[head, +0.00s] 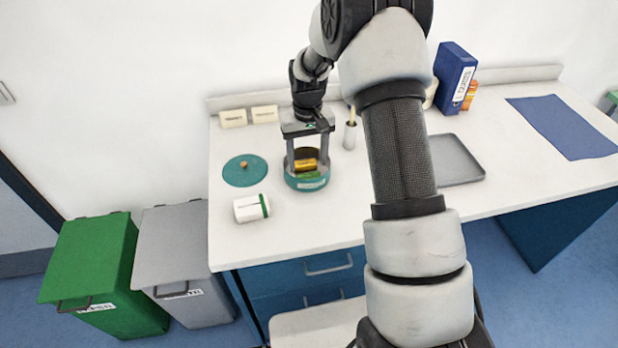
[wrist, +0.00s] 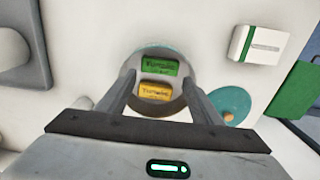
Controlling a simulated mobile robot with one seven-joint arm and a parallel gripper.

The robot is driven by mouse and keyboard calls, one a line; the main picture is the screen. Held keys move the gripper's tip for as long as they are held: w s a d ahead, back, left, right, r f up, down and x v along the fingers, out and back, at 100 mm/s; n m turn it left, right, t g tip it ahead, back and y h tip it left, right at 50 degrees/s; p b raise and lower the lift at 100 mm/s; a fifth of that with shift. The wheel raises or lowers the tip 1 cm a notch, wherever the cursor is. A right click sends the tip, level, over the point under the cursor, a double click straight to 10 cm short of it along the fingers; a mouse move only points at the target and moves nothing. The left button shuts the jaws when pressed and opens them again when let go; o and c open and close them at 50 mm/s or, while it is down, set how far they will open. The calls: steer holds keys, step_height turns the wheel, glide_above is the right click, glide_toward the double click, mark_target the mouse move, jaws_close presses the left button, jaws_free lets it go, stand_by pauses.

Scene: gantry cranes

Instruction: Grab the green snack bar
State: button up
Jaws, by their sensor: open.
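The green snack bar (head: 309,175) lies inside a round teal tin (head: 306,184) on the white counter. In the wrist view the green bar (wrist: 160,66) shows near the upper wall of the tin, its label facing up. A yellow-orange bar (head: 304,164) lies beside it in the same tin and also shows in the wrist view (wrist: 155,92). My gripper (head: 307,163) is open and points down over the tin, with one finger on each side of the bars. In the wrist view the fingertips (wrist: 158,80) straddle the tin's opening. I cannot tell how deep they reach.
A teal lid (head: 243,173) with a knob lies left of the tin. A white box with a green stripe (head: 250,208) lies in front. A white holder (head: 349,137) stands close on the right, with a grey tray (head: 458,161) beyond. Two cream blocks (head: 232,118) stand behind.

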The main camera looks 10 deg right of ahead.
mark_target(308, 168)
steer(key=shift+w+f+p, duration=0.15)
steer(key=shift+f+p, duration=0.05)
steer(key=shift+f, duration=1)
steer(key=shift+w+f+p, duration=0.1)
steer(key=shift+f+p, duration=0.1)
steer(key=shift+f, duration=0.95)
steer(key=c, duration=0.7)
